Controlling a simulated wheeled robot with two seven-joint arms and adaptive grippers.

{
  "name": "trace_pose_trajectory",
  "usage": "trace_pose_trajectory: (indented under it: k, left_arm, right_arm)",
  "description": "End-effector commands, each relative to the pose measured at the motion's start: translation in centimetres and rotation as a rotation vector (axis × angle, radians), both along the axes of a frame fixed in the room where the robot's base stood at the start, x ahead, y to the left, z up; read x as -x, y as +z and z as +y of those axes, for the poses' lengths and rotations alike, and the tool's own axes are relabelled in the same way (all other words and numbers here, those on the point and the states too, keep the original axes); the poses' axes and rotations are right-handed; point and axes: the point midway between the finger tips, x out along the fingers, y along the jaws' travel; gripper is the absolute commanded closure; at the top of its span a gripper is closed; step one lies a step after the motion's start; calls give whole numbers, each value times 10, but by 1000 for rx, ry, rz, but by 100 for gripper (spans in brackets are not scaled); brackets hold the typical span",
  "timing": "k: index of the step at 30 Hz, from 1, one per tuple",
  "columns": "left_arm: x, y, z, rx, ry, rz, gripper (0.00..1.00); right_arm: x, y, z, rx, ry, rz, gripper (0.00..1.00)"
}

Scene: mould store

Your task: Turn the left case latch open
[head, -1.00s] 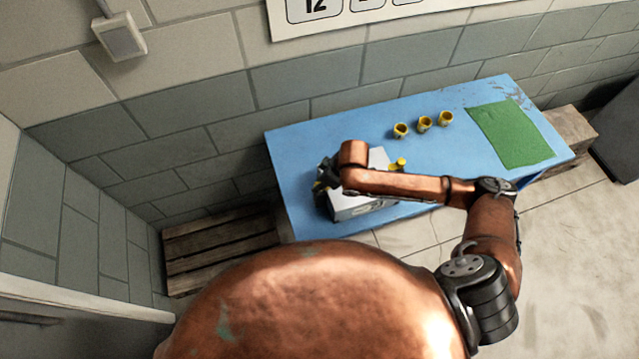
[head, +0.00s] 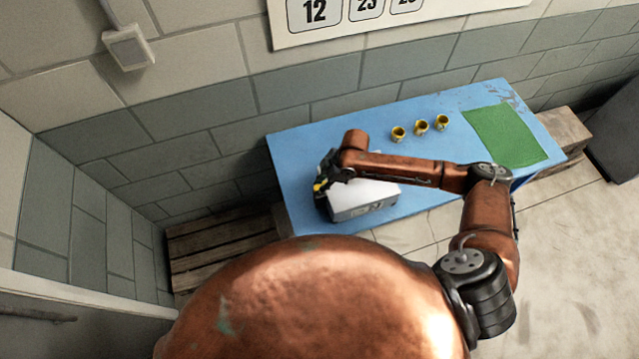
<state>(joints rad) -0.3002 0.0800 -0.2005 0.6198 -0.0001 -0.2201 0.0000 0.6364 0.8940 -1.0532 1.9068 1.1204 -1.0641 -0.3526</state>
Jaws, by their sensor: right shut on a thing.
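The pale grey case (head: 362,198) stands on the left part of the blue table, its top and near side showing below my right forearm. My right gripper (head: 323,182) is at the case's left end, seen from above and partly covered by my own wrist. A bit of yellow (head: 319,187) shows at its fingers, which looks like the left case latch. The gripper is shut on it, though the fingers themselves are hard to make out. How far the latch is turned cannot be seen. The case's right end is partly under my forearm. My left gripper is not in view.
Three yellow cups (head: 420,127) stand behind my forearm on the blue table (head: 300,150). A green mat (head: 503,136) lies at the table's right end. Wooden pallets (head: 215,243) are on the floor at left. The brick wall runs close behind the table.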

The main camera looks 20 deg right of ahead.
Motion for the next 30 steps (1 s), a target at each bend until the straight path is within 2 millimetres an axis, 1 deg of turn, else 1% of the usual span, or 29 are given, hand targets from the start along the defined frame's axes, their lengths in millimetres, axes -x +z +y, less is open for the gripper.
trace_pose_trajectory:
  k: [3,10,21,30]
  left_arm:
    - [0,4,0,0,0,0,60]
    - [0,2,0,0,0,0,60]
    - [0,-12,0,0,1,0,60]
    - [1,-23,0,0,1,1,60]
  right_arm:
    - [-2,2,0,1,109,-2,100]
    - [-4,0,0,0,326,-1,100]
    - [-6,-2,1,0,674,-2,100]
    - [-6,-1,2,1,896,-2,100]
